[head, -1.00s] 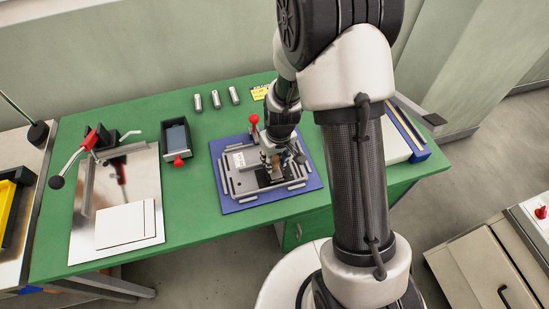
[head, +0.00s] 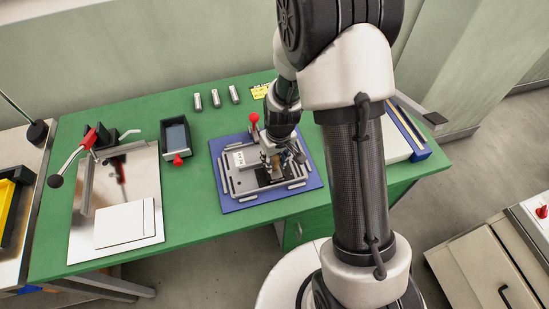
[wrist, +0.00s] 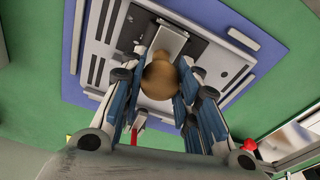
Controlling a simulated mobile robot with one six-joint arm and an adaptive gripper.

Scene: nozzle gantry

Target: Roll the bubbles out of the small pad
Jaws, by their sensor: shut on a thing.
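My gripper (head: 271,163) is over the right part of a grey plate fixture (head: 235,186) on a blue mat (head: 232,205). In the wrist view its fingers (wrist: 160,88) are shut on a brown, rounded handle (wrist: 158,77). A pale grey part (wrist: 172,41) shows beyond the handle, close to the fixture; I cannot tell whether it touches. A dark patch (wrist: 133,27) lies beside it, perhaps the small pad. It is partly hidden by the handle and fingers. Bubbles are too small to make out.
A red-knobbed post (head: 254,118) stands at the fixture's back edge. A black tray (head: 176,136) is to the left, with several metal cylinders (head: 215,98) behind. A steel board (head: 87,214) with a red lever is at far left. The green table (head: 190,205) between is clear.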

